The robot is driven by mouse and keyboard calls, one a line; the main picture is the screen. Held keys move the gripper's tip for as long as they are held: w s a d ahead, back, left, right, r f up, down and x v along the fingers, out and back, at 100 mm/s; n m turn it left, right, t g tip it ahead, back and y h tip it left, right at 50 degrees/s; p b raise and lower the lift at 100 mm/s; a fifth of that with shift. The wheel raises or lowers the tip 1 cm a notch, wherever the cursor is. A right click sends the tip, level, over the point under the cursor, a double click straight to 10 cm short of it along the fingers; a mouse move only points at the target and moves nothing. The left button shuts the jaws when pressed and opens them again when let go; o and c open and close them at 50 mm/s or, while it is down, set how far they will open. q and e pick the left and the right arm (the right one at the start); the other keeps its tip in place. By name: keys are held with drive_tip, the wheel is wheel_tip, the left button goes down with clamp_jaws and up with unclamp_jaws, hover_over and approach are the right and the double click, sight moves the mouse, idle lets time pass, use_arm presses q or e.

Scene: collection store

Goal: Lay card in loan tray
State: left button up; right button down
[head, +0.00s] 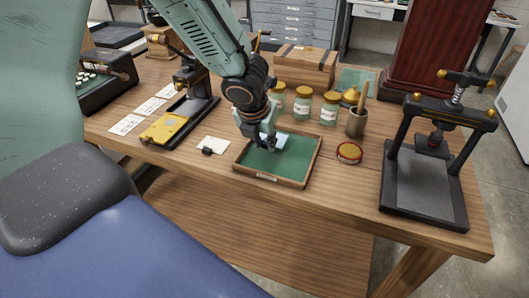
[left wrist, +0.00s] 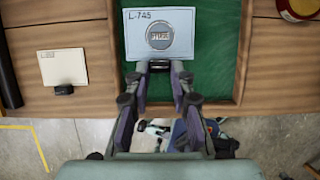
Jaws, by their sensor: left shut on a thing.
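The loan tray (head: 316,163) is a shallow wooden tray with a green lining, at the table's front edge. My left gripper (head: 262,140) is over its left part and shut on a pale blue card (head: 280,139). In the left wrist view the card (left wrist: 135,42) is marked like "L-745" and has a round grey disc on it. The gripper's fingers (left wrist: 160,82) close on a small black clip at the card's near edge. The card is over the green lining, inside the tray's rim (left wrist: 242,52); I cannot tell whether it touches. My right gripper is not in view.
A cream card with a black clip (head: 214,144) lies left of the tray. Glass jars (head: 303,102) stand behind it. A red-rimmed tin (head: 348,153) and a black press (head: 424,185) are to the right. A yellow-based stand (head: 166,130) and white labels are to the left.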

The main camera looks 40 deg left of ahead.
sight(266, 157)
use_arm(q)
wheel_tip(266, 157, down, 3)
drive_tip(key=shift+w+a+f+b, duration=0.15)
drive_tip(key=shift+f+b, duration=0.05)
drive_tip(key=shift+b, duration=0.6)
drive_tip(key=shift+a, duration=0.2)
drive_tip(key=shift+c, duration=0.3)
drive_tip(key=shift+d+r, duration=0.15)
drive_tip(key=shift+d, duration=0.25)
drive_tip(key=o, duration=0.5)
drive_tip(key=shift+a+f, duration=0.1)
drive_tip(key=shift+f, duration=0.15)
drive_tip(key=shift+c, duration=0.2)
drive_tip(key=shift+o, duration=0.8)
drive_tip(key=shift+a, duration=0.15)
drive_tip(key=o, duration=0.3)
